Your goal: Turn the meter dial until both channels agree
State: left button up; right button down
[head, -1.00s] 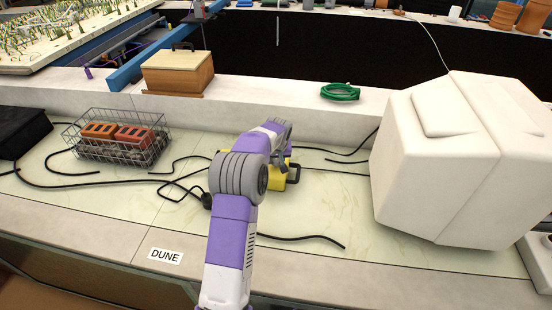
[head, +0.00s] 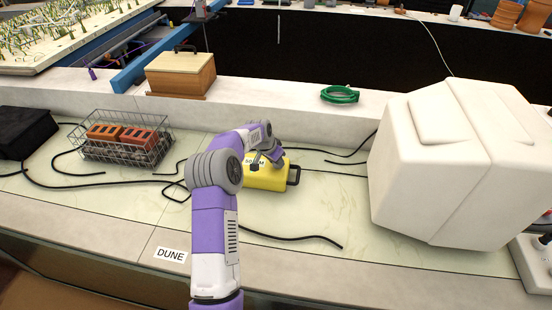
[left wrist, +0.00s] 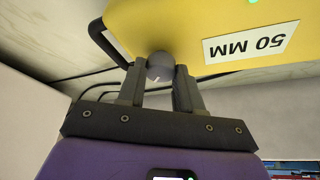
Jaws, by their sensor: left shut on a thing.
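The yellow meter (head: 268,178) lies on the pale bench top in the middle of the head view, with a dark handle at its right end. In the left wrist view the yellow meter face (left wrist: 220,25) carries a "50 MM" label (left wrist: 250,41), upside down, and a bit of green light at the top edge. The round grey dial (left wrist: 160,64) has a short white mark. My left gripper (left wrist: 160,76) is shut on the dial, one finger at each side. The arm partly covers the meter in the head view. My right gripper is not in view.
A wire basket (head: 122,154) with orange blocks stands to the left, a large white casing (head: 455,165) to the right. Black cables (head: 290,237) lie across the bench. A wooden box (head: 180,75) and a green hose coil (head: 340,94) sit on the ledge behind.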

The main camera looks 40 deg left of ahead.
pick_arm(q)
jog(key=shift+a+m+h+p, duration=0.1)
jog(key=shift+m+h+p, duration=0.35)
jog(key=shift+m, duration=0.65)
jog(key=o, duration=1)
jog(key=shift+o, duration=0.2)
jog(key=p+v, duration=0.1)
jog(key=v, duration=0.6)
jog(key=shift+r, duration=0.35)
jog(key=shift+r, duration=0.1)
